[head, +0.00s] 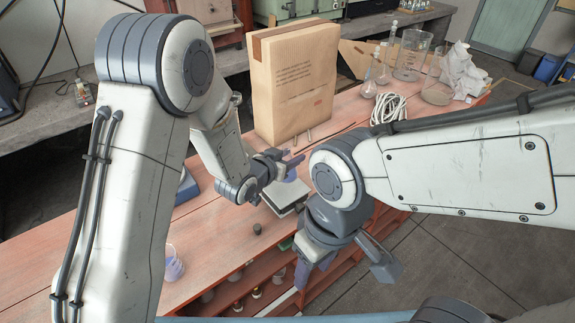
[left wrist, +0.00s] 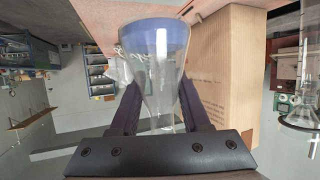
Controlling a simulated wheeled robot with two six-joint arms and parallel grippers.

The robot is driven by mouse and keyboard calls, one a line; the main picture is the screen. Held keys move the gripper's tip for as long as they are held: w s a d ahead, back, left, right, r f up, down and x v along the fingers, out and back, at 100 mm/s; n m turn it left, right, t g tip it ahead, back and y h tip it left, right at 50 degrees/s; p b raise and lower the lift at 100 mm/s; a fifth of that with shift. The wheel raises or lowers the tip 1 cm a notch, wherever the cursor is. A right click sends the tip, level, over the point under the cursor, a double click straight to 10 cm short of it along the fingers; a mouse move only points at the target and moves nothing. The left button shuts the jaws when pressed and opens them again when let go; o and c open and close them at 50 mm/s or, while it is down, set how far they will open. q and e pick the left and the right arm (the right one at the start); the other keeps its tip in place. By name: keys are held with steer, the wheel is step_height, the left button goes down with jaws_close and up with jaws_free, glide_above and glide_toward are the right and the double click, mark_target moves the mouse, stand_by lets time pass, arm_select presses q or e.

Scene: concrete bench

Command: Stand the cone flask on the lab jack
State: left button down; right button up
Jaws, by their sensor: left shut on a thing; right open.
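The cone flask (left wrist: 158,75) is clear glass with blue-violet liquid. In the left wrist view it sits between the two dark fingers of my left gripper (left wrist: 160,112), which is shut on its narrow part. In the head view my left gripper (head: 288,162) largely hides the flask, and a bit of violet liquid (head: 291,174) shows below the fingers. The lab jack (head: 284,197) has a pale flat top and stands just below the flask on the bench. I cannot tell whether the flask touches it. My right gripper (head: 343,268) is open and empty, in front of the bench edge.
A tall paper bag (head: 292,88) stands behind the left gripper. A coiled white cable (head: 390,109) and glassware, including a large beaker (head: 411,55), are at the back right. A small dark stopper (head: 257,229) and a beaker with violet liquid (head: 173,266) lie toward the front left.

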arm_select(q)
steer(key=f, duration=0.4)
steer(key=shift+a+p, duration=0.2)
steer(key=shift+p, duration=0.2)
steer(key=shift+f, duration=0.1)
steer(key=shift+f, duration=0.1)
steer(key=shift+c, duration=1.9)
jaws_free()
